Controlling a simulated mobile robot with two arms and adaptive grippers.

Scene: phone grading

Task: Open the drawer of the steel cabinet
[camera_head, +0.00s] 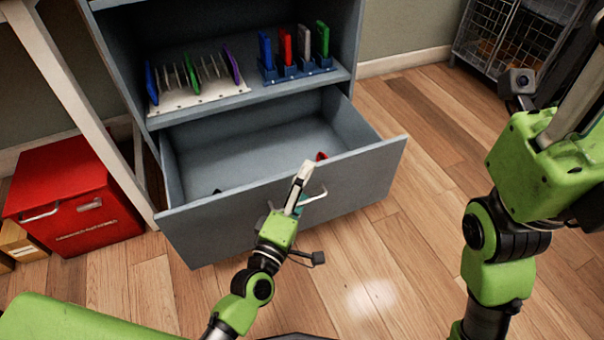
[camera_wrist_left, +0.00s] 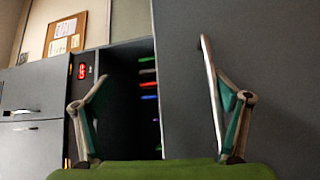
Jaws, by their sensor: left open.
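The grey steel cabinet (camera_head: 245,100) stands at the upper middle of the head view, with its drawer (camera_head: 370,175) pulled far out. A small red thing (camera_head: 321,156) and a small dark thing (camera_head: 217,191) lie in the drawer. In the left wrist view the fingers (camera_wrist_left: 155,70) are spread wide. My right gripper (camera_head: 582,95) shows partly at the right edge; its jaw state is unclear.
On the shelf above the drawer stand a white rack (camera_head: 200,98) and a blue rack (camera_head: 295,72) holding coloured slabs. A red box (camera_head: 75,195) sits at left beside a pale table leg (camera_head: 85,110). A wire cage (camera_head: 510,35) is at upper right. The wooden floor (camera_head: 430,130) is clear between.

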